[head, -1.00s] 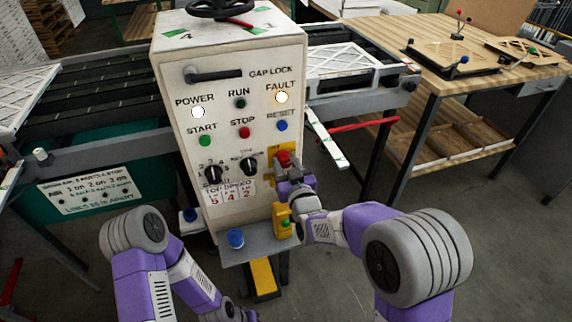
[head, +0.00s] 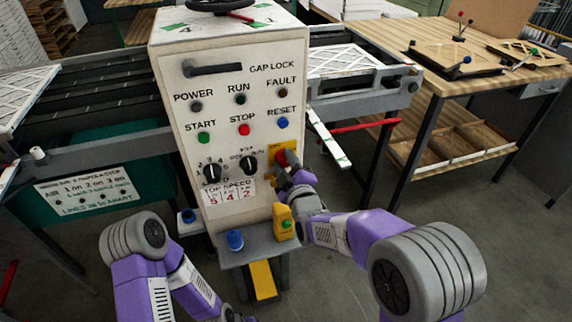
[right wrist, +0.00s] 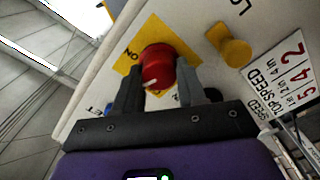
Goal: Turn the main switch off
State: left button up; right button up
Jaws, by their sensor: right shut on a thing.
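The main switch is a red rotary knob (head: 281,158) on a yellow plate, at the lower right of the white control cabinet's front (head: 215,135). In the right wrist view the red knob (right wrist: 157,64) sits between my fingers, with a white mark on its near side and "ON" on the yellow plate (right wrist: 128,60). My right gripper (right wrist: 160,80) is shut on the knob; it also shows in the head view (head: 287,168). The POWER (head: 196,107), RUN and FAULT (head: 283,93) lamps are dark. My left arm is low at the left; its fingers are out of sight.
Two black selector knobs (head: 248,165) lie left of the switch. A conveyor runs behind; a wooden workbench (head: 400,30) stands at right.

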jog(key=n, duration=0.3)
jog(key=shift+a+n, duration=0.1)
jog(key=shift+n, duration=0.3)
jog(key=shift+f+n, duration=0.1)
jog(key=shift+n, duration=1.7)
jog(key=o, duration=1)
jog(key=shift+o, duration=0.2)
jog(key=p+v, duration=0.1)
jog(key=v, duration=0.6)
jog(key=shift+s+p, duration=0.3)
jog(key=shift+p, duration=0.05)
